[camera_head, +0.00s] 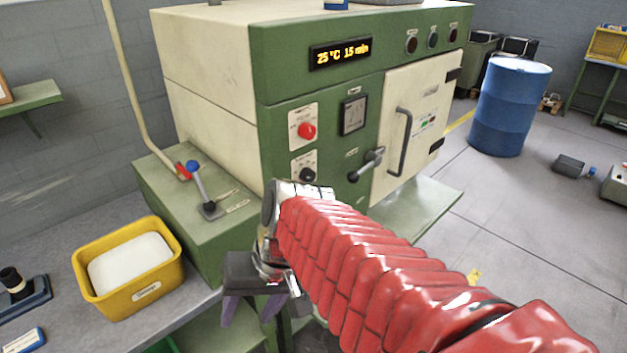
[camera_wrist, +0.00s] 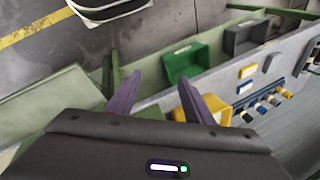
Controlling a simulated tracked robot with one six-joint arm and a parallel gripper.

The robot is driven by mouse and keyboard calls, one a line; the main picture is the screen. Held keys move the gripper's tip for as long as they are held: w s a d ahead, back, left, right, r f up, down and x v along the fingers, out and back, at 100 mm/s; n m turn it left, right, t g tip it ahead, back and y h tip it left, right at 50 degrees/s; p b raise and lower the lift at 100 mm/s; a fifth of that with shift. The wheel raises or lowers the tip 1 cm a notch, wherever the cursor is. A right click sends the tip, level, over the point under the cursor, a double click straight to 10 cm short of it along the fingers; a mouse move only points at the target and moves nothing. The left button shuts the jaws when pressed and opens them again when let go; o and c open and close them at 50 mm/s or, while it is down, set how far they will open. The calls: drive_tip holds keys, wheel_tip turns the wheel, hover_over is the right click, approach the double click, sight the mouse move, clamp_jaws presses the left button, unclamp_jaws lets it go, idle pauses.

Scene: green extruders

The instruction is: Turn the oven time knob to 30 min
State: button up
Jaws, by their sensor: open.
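The green and cream oven (camera_head: 205,75) stands in the middle of the head view. Its display (camera_head: 340,52) reads 25 °C and 15 min. On its front are a red knob (camera_head: 306,130) and, below it, a black knob (camera_head: 307,174), each on a white plate. The plate lettering is too small to read, so I cannot tell which knob is the time knob. My gripper (camera_head: 250,308) is open and empty, pointing down in front of the oven, lower than both knobs and apart from them. Its purple fingers (camera_wrist: 160,100) also show in the wrist view, where no knob shows.
A yellow bin (camera_head: 163,282) sits on the grey bench. The oven door (camera_head: 415,110) is shut. A blue barrel (camera_head: 510,105) stands at right. In the wrist view, a green bin (camera_wrist: 187,66) lies beyond the fingers.

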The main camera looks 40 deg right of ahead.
drive_tip(key=m+y, duration=0.2)
drive_tip(key=m+t+h, duration=0.3)
drive_tip(key=m+t, duration=1.2)
drive_tip(key=m, duration=0.3)
approach(311, 177)
drive_tip(key=s, duration=0.5)
drive_tip(key=shift+s+d, duration=0.3)
drive_tip(key=shift+d, duration=0.1)
drive_tip(key=shift+w+a, duration=0.25)
drive_tip(key=shift+w, duration=2.05)
drive_tip(key=shift+w+a, duration=0.3)
drive_tip(key=shift+w, duration=2)
drive_tip(key=shift+w+a, duration=0.25)
drive_tip(key=shift+w, duration=2)
